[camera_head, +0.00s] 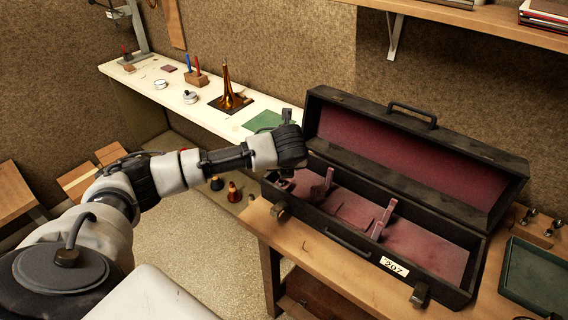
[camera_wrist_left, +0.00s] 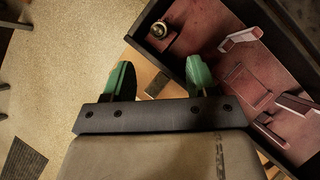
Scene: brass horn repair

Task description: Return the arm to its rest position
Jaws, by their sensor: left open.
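My left arm (camera_head: 170,172) reaches in from the left of the head view, its wrist (camera_head: 288,147) above the left end of an open black case (camera_head: 345,240). In the left wrist view, my left gripper (camera_wrist_left: 160,76) has its two green-tipped fingers wide apart with nothing between them. The fingers are over the outside edge of the case, which also shows in the wrist view (camera_wrist_left: 180,55). In the head view the fingertips cannot be made out. My right gripper is not in view.
The case has a red lining with dividers (camera_head: 380,222) and stands on a wooden bench (camera_head: 315,262). A small round metal piece (camera_wrist_left: 159,29) sits in its corner. A white shelf (camera_head: 150,88) behind holds a brass horn part (camera_head: 228,92). A green tray (camera_head: 535,275) is at right.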

